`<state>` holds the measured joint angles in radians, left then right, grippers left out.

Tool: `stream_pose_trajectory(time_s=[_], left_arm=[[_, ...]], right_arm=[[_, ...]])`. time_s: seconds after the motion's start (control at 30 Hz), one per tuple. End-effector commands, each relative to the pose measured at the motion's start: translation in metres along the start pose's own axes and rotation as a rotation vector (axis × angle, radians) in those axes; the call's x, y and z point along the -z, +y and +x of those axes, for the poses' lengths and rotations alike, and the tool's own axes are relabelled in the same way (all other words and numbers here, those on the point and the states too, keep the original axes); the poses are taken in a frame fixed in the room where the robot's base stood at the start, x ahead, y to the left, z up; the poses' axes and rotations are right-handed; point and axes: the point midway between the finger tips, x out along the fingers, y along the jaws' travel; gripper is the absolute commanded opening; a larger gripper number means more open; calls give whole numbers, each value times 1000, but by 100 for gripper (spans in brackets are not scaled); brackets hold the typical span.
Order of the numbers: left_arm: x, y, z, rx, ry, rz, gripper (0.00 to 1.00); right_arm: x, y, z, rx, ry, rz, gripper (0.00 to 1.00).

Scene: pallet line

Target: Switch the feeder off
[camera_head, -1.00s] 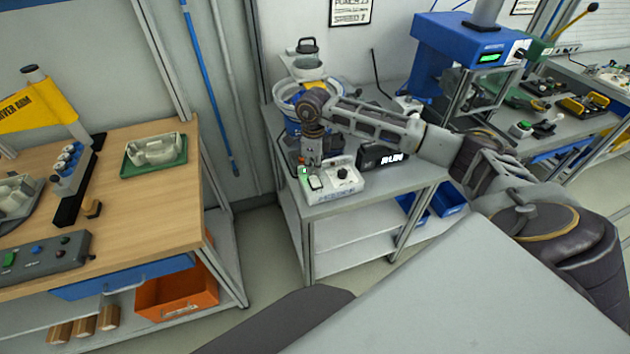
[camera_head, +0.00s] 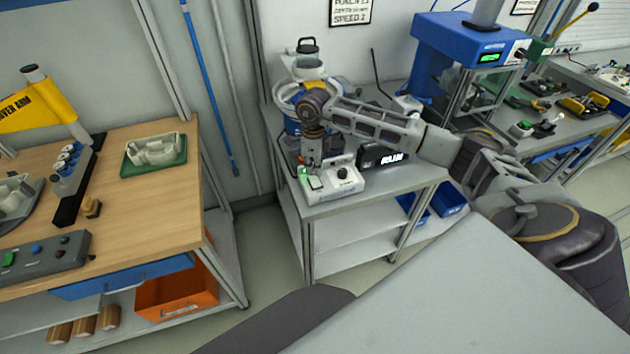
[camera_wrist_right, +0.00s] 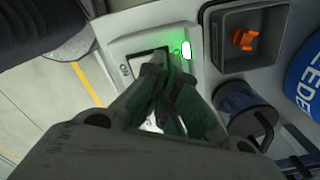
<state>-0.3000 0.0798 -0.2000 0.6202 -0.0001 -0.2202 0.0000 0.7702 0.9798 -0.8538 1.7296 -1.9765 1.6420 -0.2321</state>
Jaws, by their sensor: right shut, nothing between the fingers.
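The feeder's white control box (camera_head: 347,184) sits at the front left corner of the grey bench, with a dark knob on top. Its green lamp (camera_wrist_right: 186,50) is lit, and its switch (camera_wrist_right: 146,60) has an ON label beside it. My right gripper (camera_head: 314,170) points down over the box. In the wrist view the shut, empty fingers (camera_wrist_right: 165,78) are at the switch and hide part of it. I cannot tell whether they touch it. The blue feeder (camera_head: 292,128) stands behind, partly hidden by my arm. My left gripper is not in view.
A black display (camera_head: 382,156) stands right of the box. A dark square recess (camera_wrist_right: 225,55) with an orange part is close to the fingers in the wrist view. A wooden table (camera_head: 160,215) is at left. Open floor lies between it and the bench.

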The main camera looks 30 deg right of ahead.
Motion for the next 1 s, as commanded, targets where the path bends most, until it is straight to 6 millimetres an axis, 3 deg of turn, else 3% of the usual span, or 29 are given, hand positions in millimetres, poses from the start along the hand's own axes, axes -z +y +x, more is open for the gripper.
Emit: stream_pose_trajectory(time_s=[1.0], left_arm=[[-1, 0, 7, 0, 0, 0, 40]], right_arm=[[0, 0, 10, 0, 0, 0, 0]])
